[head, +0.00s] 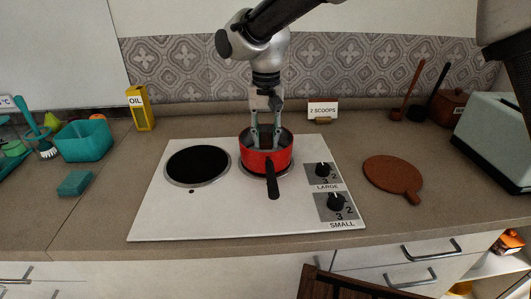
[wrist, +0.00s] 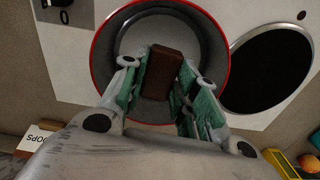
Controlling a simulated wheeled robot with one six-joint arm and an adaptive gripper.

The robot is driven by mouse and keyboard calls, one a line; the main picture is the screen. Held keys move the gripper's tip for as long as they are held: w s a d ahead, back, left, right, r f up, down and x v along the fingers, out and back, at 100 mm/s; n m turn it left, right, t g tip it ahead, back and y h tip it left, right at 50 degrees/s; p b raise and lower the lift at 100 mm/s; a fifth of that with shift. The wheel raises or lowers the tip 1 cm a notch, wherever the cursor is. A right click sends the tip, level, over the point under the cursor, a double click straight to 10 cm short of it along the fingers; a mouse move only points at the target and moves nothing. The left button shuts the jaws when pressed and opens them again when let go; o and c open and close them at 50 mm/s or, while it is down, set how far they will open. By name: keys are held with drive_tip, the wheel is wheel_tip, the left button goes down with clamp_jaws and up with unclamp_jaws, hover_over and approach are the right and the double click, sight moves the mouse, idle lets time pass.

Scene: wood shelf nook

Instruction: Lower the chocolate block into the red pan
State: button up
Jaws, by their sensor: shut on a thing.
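The red pan (head: 266,160) stands on the right burner of the white cooktop, its black handle pointing to the front. My gripper (head: 265,142) reaches down from above, with its fingertips inside the pan's rim. In the wrist view, my gripper (wrist: 170,90) is shut on the brown chocolate block (wrist: 162,72), which sits between the two green-padded fingers. The block appears over the grey inside of the red pan (wrist: 130,42). I cannot tell whether it touches the pan's bottom. In the head view the block is hard to make out between the fingers.
The black left burner (head: 197,165) is bare. Knobs (head: 336,203) are at the cooktop's right. A round brown board (head: 392,176) lies further right. An oil box (head: 141,108) and a "2 SCOOPS" card (head: 322,110) stand along the back. The counter in front is clear.

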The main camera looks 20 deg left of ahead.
sight(266, 148)
drive_tip(key=shift+f, duration=2.3)
idle(0.7)
drive_tip(key=o, duration=1.1)
drive_tip(key=shift+r, duration=0.1)
wheel_tip(266, 148, up, 12)
drive_tip(key=shift+f, duration=0.15)
